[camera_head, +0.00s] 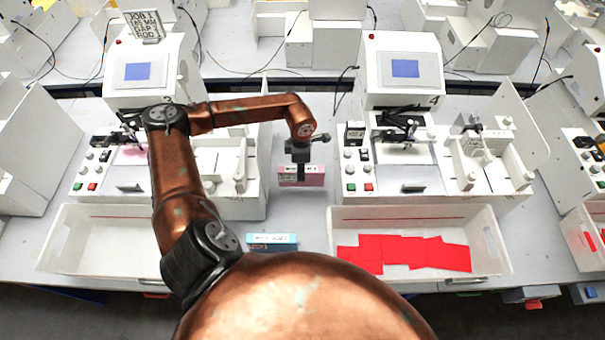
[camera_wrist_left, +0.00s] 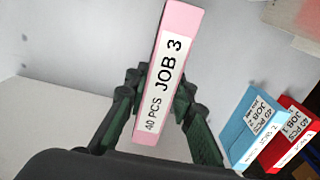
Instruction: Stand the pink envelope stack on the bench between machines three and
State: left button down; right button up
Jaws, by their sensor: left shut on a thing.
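The pink envelope stack (camera_head: 314,180) hangs in my left gripper (camera_head: 300,168), over the strip of bench between machine three (camera_head: 108,82) on the left and machine four (camera_head: 372,88) on the right. In the left wrist view the pink stack (camera_wrist_left: 172,52) carries a white label reading "40 PCS JOB 3". The dark fingers of my left gripper (camera_wrist_left: 160,100) are shut on its sides. I cannot tell whether its lower edge touches the bench (camera_head: 300,222). My right gripper is out of view.
A blue stack (camera_head: 272,242) lies on the bench nearer me; the left wrist view shows a red stack (camera_wrist_left: 292,140) beside it. A white tray with red envelopes (camera_head: 400,253) stands at right, another white tray (camera_head: 100,240) at left.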

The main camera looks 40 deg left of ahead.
pick_arm(q)
jog(key=shift+w+a+f, duration=0.2)
jog(key=shift+w+f, duration=0.25)
jog(key=shift+f, duration=0.1)
jog(key=shift+w+a+f+p, duration=0.1)
jog(key=shift+w+f, duration=0.05)
jog(key=shift+f, duration=0.6)
jog(key=shift+w+a+f+p, duration=0.1)
jog(key=shift+w+f+p, duration=0.1)
jog(key=shift+f, duration=0.55)
jog(key=shift+w+a+f+p, duration=0.1)
jog(key=shift+w+f, duration=0.05)
jog(key=shift+f, duration=0.6)
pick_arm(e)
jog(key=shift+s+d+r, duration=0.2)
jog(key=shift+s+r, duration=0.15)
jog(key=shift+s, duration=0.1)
pick_arm(q)
jog(key=shift+f, duration=0.15)
jog(key=c, duration=1.7)
grip_release()
jog(key=shift+o, duration=0.2)
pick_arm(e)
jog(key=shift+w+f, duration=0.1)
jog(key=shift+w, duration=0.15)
